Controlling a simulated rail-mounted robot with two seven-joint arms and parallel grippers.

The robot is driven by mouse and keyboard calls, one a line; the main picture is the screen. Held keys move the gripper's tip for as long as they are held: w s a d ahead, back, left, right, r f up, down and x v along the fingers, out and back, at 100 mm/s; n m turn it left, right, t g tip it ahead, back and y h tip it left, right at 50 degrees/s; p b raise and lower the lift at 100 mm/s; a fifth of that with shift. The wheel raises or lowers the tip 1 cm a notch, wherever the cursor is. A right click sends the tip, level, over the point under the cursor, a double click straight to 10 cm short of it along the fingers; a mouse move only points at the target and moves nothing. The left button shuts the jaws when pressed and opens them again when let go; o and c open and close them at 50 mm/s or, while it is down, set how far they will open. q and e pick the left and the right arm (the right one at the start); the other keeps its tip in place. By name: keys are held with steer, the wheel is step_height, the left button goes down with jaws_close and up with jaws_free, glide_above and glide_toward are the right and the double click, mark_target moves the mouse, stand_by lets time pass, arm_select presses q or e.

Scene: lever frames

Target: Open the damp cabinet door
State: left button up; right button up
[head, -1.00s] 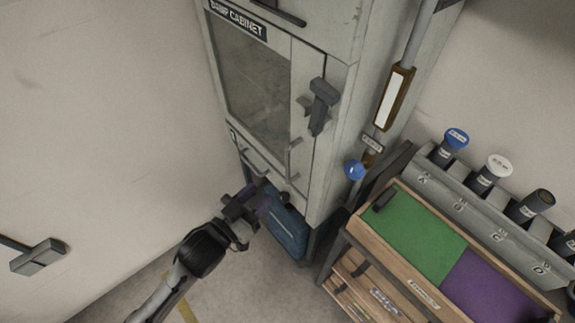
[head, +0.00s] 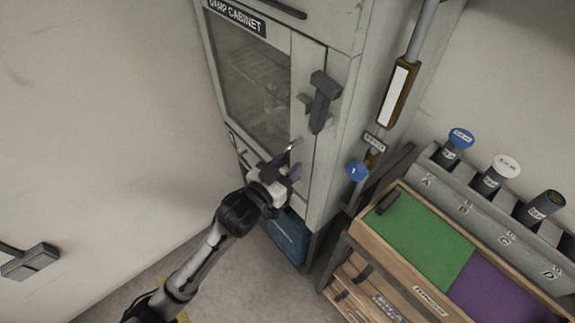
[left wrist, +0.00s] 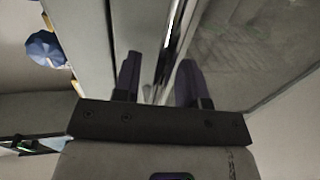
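The damp cabinet (head: 344,150) is a tall grey cabinet with a name plate (head: 236,16). Its door has a dark glass window (head: 250,85) and looks closed. A slim upright handle bar (head: 292,147) is on the door's lower right, partly hidden by my gripper. A dark grey latch lever (head: 322,102) stands upright right of the window. My left gripper (head: 287,162) is at the handle. In the left wrist view, the two dark fingers (left wrist: 159,78) are apart, with the handle bar (left wrist: 168,50) between them; contact cannot be told. My right gripper is not in view.
A wooden bench with a green mat (head: 418,236) and a rack of capped tubes (head: 487,198) stands right. A blue container (head: 287,238) sits below the cabinet.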

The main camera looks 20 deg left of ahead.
arm_select(q)
steer(key=shift+c, duration=1.3)
jaws_close()
steer(key=shift+s+a+r, duration=0.1)
